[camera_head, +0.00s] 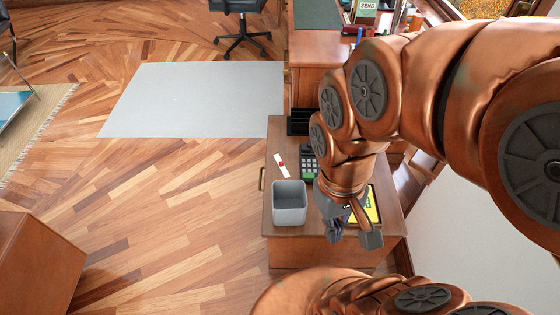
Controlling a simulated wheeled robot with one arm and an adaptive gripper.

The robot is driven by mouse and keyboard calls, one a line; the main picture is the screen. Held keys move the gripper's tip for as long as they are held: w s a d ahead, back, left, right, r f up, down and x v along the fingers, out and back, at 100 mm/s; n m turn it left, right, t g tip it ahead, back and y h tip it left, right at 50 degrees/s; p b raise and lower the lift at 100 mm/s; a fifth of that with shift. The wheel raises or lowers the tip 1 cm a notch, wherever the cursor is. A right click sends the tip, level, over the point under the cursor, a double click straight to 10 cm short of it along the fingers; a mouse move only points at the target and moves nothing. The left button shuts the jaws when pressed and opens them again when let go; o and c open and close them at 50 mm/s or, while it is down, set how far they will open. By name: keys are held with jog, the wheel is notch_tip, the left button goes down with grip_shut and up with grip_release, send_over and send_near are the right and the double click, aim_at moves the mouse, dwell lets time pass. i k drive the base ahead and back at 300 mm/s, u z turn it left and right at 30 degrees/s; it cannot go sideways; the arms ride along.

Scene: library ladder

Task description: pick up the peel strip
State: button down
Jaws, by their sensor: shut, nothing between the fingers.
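A thin white strip with a red patch, likely the peel strip (280,160), lies on the wooden cabinet top (278,140), near its left edge. It lies behind a grey open bin (289,205) and to the left of a dark calculator-like device (309,163). My gripper (353,238) is at the front right of the cabinet top, pointing down, shut and holding nothing. It is to the right of the bin and apart from the strip. My wrist hides part of the cabinet top behind it.
A yellow-and-black item (373,205) lies to the right of my gripper, partly hidden. A black tray-like object (297,123) stands at the cabinet's back. A desk and an office chair (242,25) are farther back. Open wood floor (180,215) lies to the left.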

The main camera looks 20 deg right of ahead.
aim_at(280, 163)
jog(key=z, duration=0.05)
jog(key=k, duration=0.55)
jog(key=u, duration=0.8)
jog(key=i, duration=1.1)
jog(key=u, duration=0.35)
